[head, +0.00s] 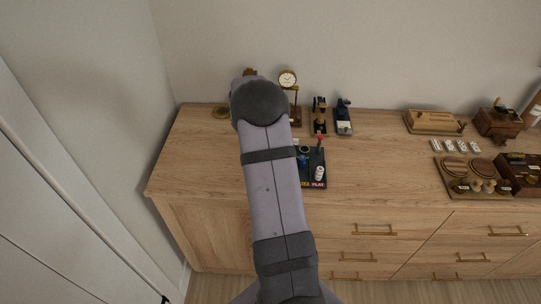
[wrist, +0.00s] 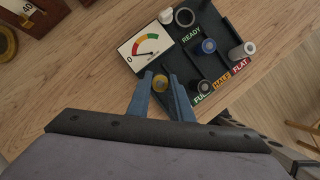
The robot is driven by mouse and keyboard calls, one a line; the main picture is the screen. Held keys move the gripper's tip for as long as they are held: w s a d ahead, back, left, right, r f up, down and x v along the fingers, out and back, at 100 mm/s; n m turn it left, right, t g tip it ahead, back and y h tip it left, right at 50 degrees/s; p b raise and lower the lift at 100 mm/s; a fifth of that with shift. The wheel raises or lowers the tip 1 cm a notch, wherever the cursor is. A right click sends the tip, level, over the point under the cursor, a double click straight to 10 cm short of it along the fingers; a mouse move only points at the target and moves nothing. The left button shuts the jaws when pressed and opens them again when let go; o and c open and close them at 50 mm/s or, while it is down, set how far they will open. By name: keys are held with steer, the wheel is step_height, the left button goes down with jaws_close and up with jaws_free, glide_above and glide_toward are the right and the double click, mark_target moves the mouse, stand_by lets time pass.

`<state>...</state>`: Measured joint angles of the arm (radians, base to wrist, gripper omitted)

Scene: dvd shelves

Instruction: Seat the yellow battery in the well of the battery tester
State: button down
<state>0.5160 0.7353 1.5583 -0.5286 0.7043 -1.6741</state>
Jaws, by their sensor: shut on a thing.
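My gripper (wrist: 162,82) is shut on the yellow battery (wrist: 160,84), whose round end shows between the blue fingertips in the wrist view. The battery tester (wrist: 222,22) is a dark board with a dial meter, just beyond the fingertips. A grey ring with a dark inside, which looks like the well (wrist: 184,17), is near the READY label; no battery shows in it. The gap between battery and board cannot be judged. In the head view the tester (head: 322,158) is partly behind my arm, which hides my gripper and the yellow battery.
A blue cylinder (wrist: 208,46) and a grey-white one (wrist: 238,52) stand on the tester, near the FULL, HALF and FLAT labels. A clock (head: 288,79) and small devices (head: 343,118) stand behind. The wooden top is clear to the right (head: 385,165).

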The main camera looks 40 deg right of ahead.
step_height(320, 180, up, 7)
steer(key=shift+b, duration=0.6)
